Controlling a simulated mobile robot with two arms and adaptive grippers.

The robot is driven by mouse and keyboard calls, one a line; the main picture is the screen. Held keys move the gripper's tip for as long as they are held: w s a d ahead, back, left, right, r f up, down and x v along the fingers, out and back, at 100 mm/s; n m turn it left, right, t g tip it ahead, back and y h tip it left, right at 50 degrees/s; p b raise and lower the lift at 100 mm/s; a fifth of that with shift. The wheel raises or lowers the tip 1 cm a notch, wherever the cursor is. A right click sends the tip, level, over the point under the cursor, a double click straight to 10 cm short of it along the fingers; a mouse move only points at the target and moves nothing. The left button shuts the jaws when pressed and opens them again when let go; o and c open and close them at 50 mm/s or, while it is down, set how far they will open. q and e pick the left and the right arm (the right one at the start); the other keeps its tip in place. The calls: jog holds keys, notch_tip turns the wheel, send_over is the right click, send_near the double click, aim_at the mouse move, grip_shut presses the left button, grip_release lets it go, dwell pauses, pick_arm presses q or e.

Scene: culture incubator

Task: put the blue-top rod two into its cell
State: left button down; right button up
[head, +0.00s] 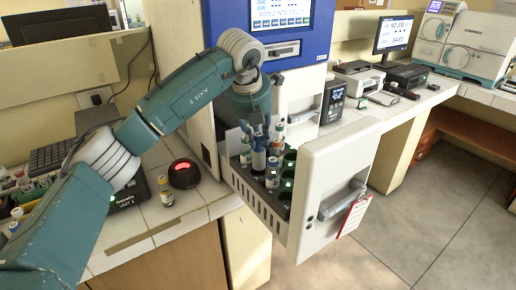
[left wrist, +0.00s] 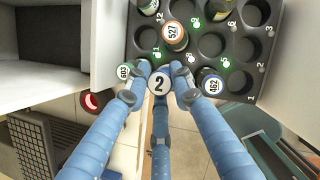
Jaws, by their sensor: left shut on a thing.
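My left gripper (head: 257,136) is over the open incubator drawer, pointing down. In the left wrist view its fingers (left wrist: 158,80) are shut around rod two (left wrist: 158,84), whose round white top with a dark rim reads "2". In the head view the rod's body (head: 258,160) hangs below the fingers, among the drawer's rods. The drawer (head: 249,196) has a dark grid of round cells (left wrist: 211,45), several of them empty. The rod's lower end is hidden, so I cannot tell whether it is inside a cell. My right gripper is not in view.
Rods marked 603 (left wrist: 125,71), 527 (left wrist: 174,32) and 462 (left wrist: 211,82) stand close around the gripper. The drawer's white front (head: 335,180) rises on the right. A yellow-topped vial (head: 166,192) and a red-lit black device (head: 184,174) stand on the counter.

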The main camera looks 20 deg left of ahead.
aim_at(257, 148)
pick_arm(q)
notch_tip(257, 148, down, 4)
jog(key=shift+f+p, duration=0.1)
jog(key=shift+p, duration=0.4)
jog(key=shift+f, duration=0.3)
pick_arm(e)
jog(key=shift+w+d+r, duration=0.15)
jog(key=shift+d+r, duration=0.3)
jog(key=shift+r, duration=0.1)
pick_arm(q)
jog(key=shift+f, duration=0.1)
jog(key=c, duration=1.5)
grip_release()
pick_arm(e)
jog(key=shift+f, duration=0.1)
